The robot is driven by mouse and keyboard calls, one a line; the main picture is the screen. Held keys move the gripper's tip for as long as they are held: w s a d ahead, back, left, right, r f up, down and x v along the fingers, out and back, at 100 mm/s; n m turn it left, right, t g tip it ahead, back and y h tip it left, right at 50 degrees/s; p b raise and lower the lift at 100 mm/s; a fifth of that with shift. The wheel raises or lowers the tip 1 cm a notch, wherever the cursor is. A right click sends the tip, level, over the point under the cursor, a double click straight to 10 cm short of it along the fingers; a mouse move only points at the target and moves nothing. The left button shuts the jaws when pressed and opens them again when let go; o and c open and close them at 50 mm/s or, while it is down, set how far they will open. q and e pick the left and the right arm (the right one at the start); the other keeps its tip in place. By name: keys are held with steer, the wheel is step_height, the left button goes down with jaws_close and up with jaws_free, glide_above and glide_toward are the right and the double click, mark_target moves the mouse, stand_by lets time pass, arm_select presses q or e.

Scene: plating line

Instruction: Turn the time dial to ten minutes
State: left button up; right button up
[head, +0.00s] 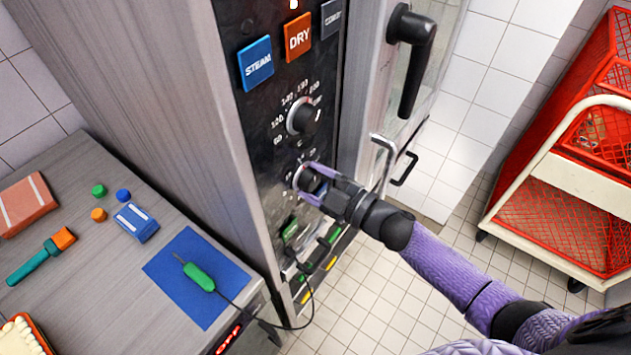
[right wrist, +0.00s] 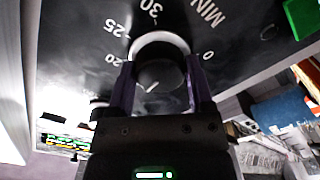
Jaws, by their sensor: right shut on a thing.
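The time dial (head: 304,178) is the lower round knob on the black control panel (head: 262,120) of the oven. In the right wrist view the dial (right wrist: 160,66) is dark with a pale ring. Marks 20, 25, 30, 0 and MIN show around it. A short white pointer line on the dial aims to the lower left, past the 20. The marks on that side are hidden by my gripper. My right gripper (head: 318,186) is shut on the dial, one finger on each side; it also fills the bottom of the right wrist view (right wrist: 160,92). My left gripper is out of view.
Above the time dial is a temperature knob (head: 303,117), with STEAM (head: 256,64) and DRY (head: 298,36) buttons higher up. A black door handle (head: 412,50) is to the right. A green probe (head: 199,277) with a cable lies on a blue mat (head: 172,268) at left.

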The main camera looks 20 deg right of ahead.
steer(key=n+b, duration=0.1)
steer(key=n, duration=0.3)
steer(key=shift+f+n, duration=0.1)
steer(key=shift+n, duration=0.2)
steer(key=shift+n+b, duration=0.5)
steer(key=shift+n, duration=1.4)
steer(key=o, duration=1.3)
steer(key=shift+c, duration=0.2)
steer(key=v, duration=1)
steer(key=shift+b, duration=0.3)
